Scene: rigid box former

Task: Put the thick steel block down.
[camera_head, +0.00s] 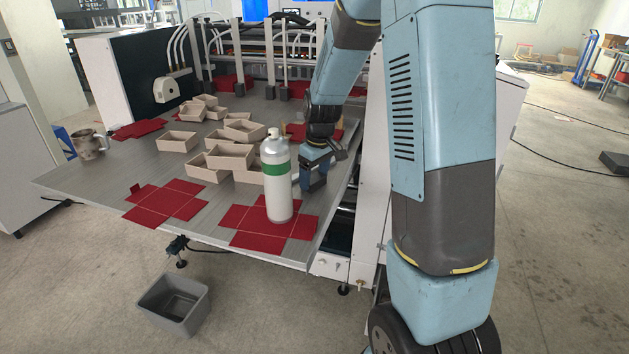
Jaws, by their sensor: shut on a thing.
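My gripper (314,186) is low over the right part of the machine's grey table, just right of and behind a white and silver bottle with a green band (277,178). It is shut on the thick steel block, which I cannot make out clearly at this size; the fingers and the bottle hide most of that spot. I cannot tell whether the block touches the table.
The grey table (95,178) holds several open beige boxes (178,141) left of the gripper and flat red box blanks (165,203), one under the bottle. A metal mug (88,144) stands at the left edge. A grey bin (172,304) sits on the floor.

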